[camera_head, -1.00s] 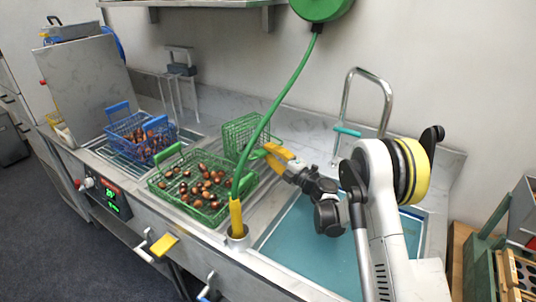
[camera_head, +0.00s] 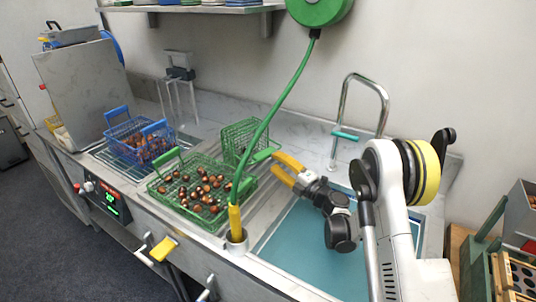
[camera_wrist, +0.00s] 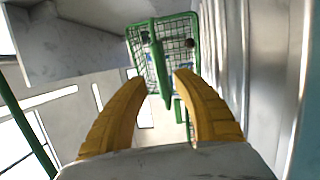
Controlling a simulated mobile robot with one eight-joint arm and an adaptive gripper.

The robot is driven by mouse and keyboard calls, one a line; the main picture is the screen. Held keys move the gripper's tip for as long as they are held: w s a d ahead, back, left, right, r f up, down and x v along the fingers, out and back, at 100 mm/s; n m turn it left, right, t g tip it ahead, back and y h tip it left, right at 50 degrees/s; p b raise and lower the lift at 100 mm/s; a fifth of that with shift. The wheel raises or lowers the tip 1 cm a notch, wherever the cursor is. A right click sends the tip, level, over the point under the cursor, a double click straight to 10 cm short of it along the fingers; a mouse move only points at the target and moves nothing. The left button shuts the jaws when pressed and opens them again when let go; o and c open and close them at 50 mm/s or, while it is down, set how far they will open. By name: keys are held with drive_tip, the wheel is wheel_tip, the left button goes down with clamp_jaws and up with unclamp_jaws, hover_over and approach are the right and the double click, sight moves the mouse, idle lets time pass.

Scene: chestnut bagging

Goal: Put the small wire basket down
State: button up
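The small green wire basket (camera_head: 236,138) stands upright on the metal counter, behind the right end of a larger green basket. Its green handle (camera_head: 264,155) sticks out to the right. My gripper (camera_head: 275,163) is open and empty, just right of the handle, with its yellow fingers spread. In the wrist view the small basket (camera_wrist: 180,30) is ahead of my gripper (camera_wrist: 160,82). Its handle lies in line with the gap between the fingertips. A small dark object shows at the basket mesh. The basket's underside is hidden.
The large green basket (camera_head: 157,187) holds several chestnuts. A blue basket (camera_head: 115,132) with chestnuts sits further left. A green hose (camera_head: 277,115) hangs in front of the small basket. A teal sink area (camera_head: 300,240) lies below my arm, with a tall faucet (camera_head: 345,100) behind.

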drive_tip(key=p+v, duration=0.1)
drive_tip(key=v, duration=0.6)
drive_tip(key=w+d+r+m+t+h, duration=0.1)
drive_tip(key=d+r+m+t+h, duration=0.2)
drive_tip(key=r, duration=0.5)
drive_tip(key=w+d+r+m+t+h, duration=0.25)
drive_tip(key=r+m, duration=0.25)
drive_tip(key=r, duration=0.3)
drive_tip(key=s+d+r+m+g+h, duration=0.2)
drive_tip(key=s+d+r+m+h, duration=0.4)
drive_tip(key=d+r+m+h, duration=0.3)
drive_tip(key=s+a+f+m+g, duration=0.2)
drive_tip(key=s+f+m+g, duration=0.1)
drive_tip(key=s, duration=0.8)
drive_tip(key=s+a+f+m+g+y, duration=0.1)
drive_tip(key=s+a+f+m+g, duration=0.1)
drive_tip(key=s+f, duration=0.4)
drive_tip(key=s+a+f+m+g, duration=0.2)
drive_tip(key=s+f+m+g, duration=0.2)
drive_tip(key=s, duration=1.3)
drive_tip(key=shift+f+g, duration=0.45)
drive_tip(key=shift+g, duration=0.6)
